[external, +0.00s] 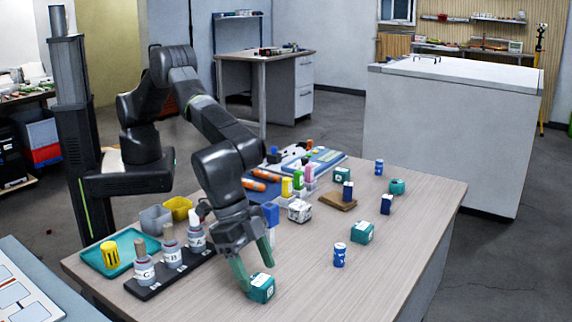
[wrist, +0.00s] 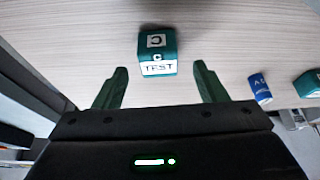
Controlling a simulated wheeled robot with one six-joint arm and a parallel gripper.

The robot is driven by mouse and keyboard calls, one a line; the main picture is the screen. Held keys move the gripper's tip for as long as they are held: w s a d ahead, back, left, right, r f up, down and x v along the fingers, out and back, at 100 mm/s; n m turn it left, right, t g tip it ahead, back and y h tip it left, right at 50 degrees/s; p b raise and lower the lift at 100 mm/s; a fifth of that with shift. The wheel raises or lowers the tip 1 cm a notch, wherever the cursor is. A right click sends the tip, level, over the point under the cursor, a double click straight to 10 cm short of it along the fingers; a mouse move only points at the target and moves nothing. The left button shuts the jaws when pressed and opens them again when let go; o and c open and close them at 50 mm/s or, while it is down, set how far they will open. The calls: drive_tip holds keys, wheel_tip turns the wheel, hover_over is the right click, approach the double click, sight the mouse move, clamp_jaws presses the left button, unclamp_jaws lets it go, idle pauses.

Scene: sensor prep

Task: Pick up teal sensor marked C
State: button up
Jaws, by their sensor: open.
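A teal sensor cube (wrist: 156,48) marked C, with a white label reading TEST, sits on the wooden table in the wrist view. It lies just beyond and between the two green fingertips of my gripper (wrist: 160,78). In the external view the teal sensor (external: 262,288) is near the table's front edge, right at my gripper (external: 258,262). The jaws are open and nothing is held. Other teal blocks stand further back: one at mid-table (external: 362,232) and more near the far side (external: 342,174).
A blue-and-white cylinder (external: 339,255) stands right of the sensor. A black rack (external: 165,272) with labelled bottles is to the left, beside a teal tray (external: 97,262). A brown wooden pad (external: 335,203) lies farther back. The table's front right is clear.

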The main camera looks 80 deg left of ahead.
sight(260, 280)
drive_tip(key=shift+x, duration=1.85)
drive_tip(key=shift+s, duration=0.15)
drive_tip(key=shift+c, duration=0.4)
drive_tip(key=c, duration=1.1)
drive_tip(key=shift+o, duration=0.2)
